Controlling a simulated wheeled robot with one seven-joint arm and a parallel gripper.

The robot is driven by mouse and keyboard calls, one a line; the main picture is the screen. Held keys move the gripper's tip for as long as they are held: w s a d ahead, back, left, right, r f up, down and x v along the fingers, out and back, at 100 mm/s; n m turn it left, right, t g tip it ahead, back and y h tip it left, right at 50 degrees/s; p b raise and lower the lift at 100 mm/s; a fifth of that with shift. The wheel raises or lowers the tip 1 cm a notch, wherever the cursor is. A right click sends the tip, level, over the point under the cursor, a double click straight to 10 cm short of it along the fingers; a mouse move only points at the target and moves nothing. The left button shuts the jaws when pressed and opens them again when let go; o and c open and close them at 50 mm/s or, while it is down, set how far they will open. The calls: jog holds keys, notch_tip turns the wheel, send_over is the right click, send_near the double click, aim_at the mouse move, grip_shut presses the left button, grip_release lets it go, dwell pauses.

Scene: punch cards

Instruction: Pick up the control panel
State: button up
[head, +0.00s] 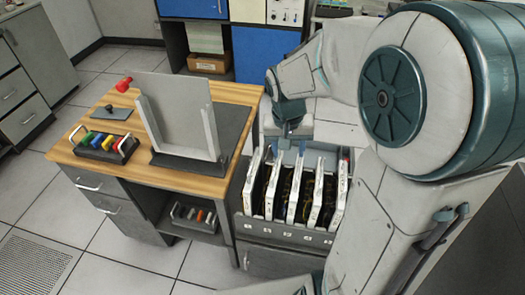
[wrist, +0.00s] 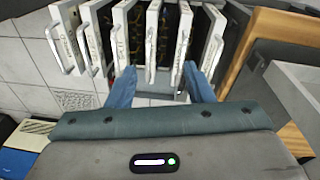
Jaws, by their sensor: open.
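Several control panels stand upright side by side in a grey rack (head: 285,233). Each has a white frame with a handle and dark, wired faces. My gripper (head: 290,147) is above the far part of the row, fingers pointing down. In the wrist view the blue fingers of my gripper (wrist: 160,76) are apart, with nothing held. One control panel (wrist: 153,40) lines up with the gap between the fingertips. Whether the fingers touch any panel I cannot tell. Which panel the task means is not clear from the pictures.
A wooden-topped desk (head: 196,184) stands left of the rack, bearing a grey upright panel stand (head: 181,115), a tray of coloured handles (head: 104,148) and a red object (head: 124,84). Blue cabinets (head: 262,52) stand behind. Open tiled floor lies at the left.

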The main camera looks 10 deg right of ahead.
jog(key=m+y+p, duration=0.1)
jog(key=m, duration=0.1)
send_over(276, 162)
jog(key=s, duration=0.2)
notch_tip(276, 162, down, 6)
jog(key=shift+g, duration=0.4)
notch_tip(276, 162, down, 8)
jog(key=shift+w+d+f, duration=0.1)
jog(key=shift+w, duration=0.05)
jog(key=shift+w+f+p, duration=0.2)
jog(key=shift+f, duration=0.5)
jog(key=shift+w+f+p, duration=0.2)
jog(key=shift+w+f, duration=0.05)
jog(key=shift+f, duration=0.5)
jog(key=shift+w+f+p, duration=0.2)
jog(key=shift+f, duration=1.05)
grip_shut()
jog(key=shift+w+r, duration=0.15)
